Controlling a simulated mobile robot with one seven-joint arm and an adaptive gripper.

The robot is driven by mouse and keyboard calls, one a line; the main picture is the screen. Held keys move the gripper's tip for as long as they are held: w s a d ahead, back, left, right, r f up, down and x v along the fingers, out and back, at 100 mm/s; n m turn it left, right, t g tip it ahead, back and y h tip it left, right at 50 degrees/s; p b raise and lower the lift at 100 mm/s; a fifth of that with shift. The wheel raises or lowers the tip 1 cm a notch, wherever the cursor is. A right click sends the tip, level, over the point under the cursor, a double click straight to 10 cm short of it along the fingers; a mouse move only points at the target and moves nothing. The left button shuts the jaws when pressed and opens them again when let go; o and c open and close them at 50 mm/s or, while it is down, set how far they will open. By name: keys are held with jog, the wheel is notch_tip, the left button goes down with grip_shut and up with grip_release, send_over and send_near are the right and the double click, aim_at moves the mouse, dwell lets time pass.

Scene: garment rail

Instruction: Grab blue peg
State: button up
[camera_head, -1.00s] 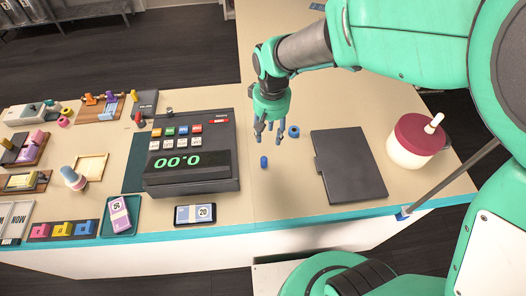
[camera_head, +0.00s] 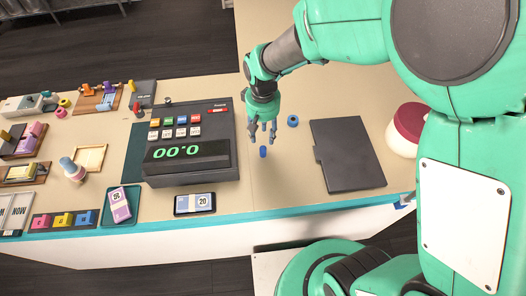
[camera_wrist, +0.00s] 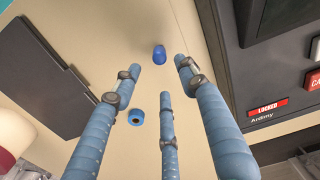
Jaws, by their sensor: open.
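The blue peg (camera_head: 263,152) is a small blue cylinder on the beige counter, between the cash register and the dark flat panel. My gripper (camera_head: 262,131) is above the counter just behind the peg in the head view, fingers spread and pointing down. In the wrist view the peg (camera_wrist: 159,54) lies just beyond the fingertips of my gripper (camera_wrist: 158,78), between the outer fingers and apart from them. The fingers are open and hold nothing. A blue ring (camera_head: 293,120) with a dark hole is on the counter right of the gripper; it also shows in the wrist view (camera_wrist: 137,117).
The dark cash register (camera_head: 188,150) stands close to the left of the peg. The dark panel (camera_head: 347,154) lies to the right. A white pot with a red lid (camera_head: 411,121) is at the far right, partly hidden by my arm. Counter around the peg is clear.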

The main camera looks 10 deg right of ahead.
aim_at(263, 148)
jog(key=shift+f+b, duration=0.3)
jog(key=shift+f, duration=2.45)
jog(key=shift+s+f+b, duration=0.1)
jog(key=shift+f+b, duration=0.35)
jog(key=shift+f, duration=2.15)
jog(key=shift+c, duration=0.5)
grip_shut()
